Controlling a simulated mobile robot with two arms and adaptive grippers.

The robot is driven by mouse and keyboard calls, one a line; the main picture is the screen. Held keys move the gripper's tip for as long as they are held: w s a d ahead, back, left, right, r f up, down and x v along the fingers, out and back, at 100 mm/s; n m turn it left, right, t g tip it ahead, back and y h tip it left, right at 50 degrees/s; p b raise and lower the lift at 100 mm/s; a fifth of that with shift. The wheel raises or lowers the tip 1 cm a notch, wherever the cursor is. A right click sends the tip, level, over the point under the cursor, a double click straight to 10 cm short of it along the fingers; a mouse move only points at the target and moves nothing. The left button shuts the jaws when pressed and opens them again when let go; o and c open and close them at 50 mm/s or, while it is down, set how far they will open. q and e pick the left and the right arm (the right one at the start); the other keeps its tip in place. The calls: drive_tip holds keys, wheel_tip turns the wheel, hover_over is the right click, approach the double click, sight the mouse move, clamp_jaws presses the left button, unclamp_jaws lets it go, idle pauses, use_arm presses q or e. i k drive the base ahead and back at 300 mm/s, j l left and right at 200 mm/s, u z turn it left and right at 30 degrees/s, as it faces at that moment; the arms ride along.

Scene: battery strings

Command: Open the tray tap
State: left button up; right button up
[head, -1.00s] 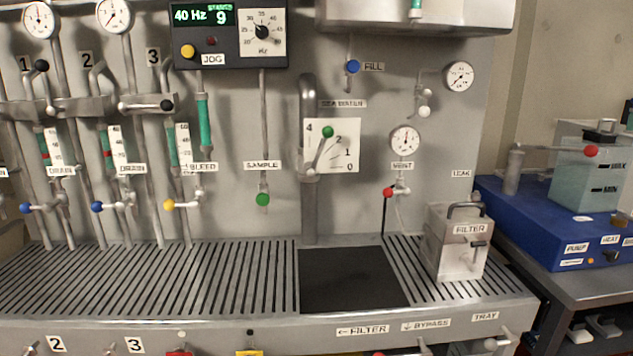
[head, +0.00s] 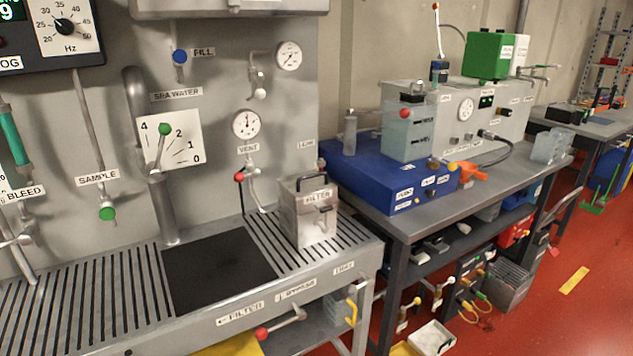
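The label TRAY (head: 344,268) is on the front edge of the steel drip bench, near its right end. Just below it is a small tap with a yellow handle (head: 351,308), which hangs roughly downward. I cannot tell from here whether the tap is open or shut. Neither of my grippers is in view.
A red-knobbed lever (head: 264,333) sticks out left of the tap, under the FILTER and BYPASS labels. A steel filter box (head: 311,215) stands on the slatted bench top. A side table (head: 405,226) with a blue unit (head: 375,180) stands at right. Red floor is open at far right.

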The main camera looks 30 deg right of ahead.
sight(352, 289)
drive_tip(key=k+z, duration=0.1)
drive_tip(key=z, duration=0.9)
